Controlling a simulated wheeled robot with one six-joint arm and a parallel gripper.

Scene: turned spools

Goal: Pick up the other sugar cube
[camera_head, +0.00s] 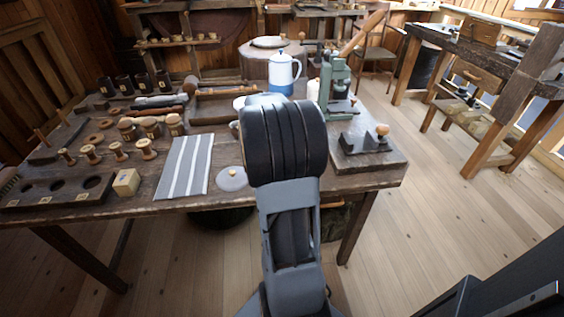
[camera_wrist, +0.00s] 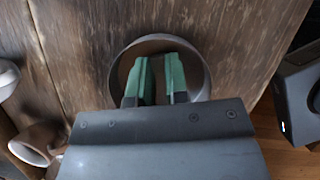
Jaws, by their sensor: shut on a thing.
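In the wrist view my gripper (camera_wrist: 160,75) reaches down into a round, grey-rimmed bowl (camera_wrist: 120,57). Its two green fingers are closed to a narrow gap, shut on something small. The sugar cube itself is hidden between and below the fingers, and I cannot make out another cube in the bowl.
The wooden table (camera_head: 140,205) carries a striped cloth (camera_head: 184,167), several spools (camera_head: 117,151), a white and blue pot (camera_head: 283,72) and a green press (camera_head: 334,85). In the wrist view a brown cup (camera_wrist: 35,143) stands left of the bowl.

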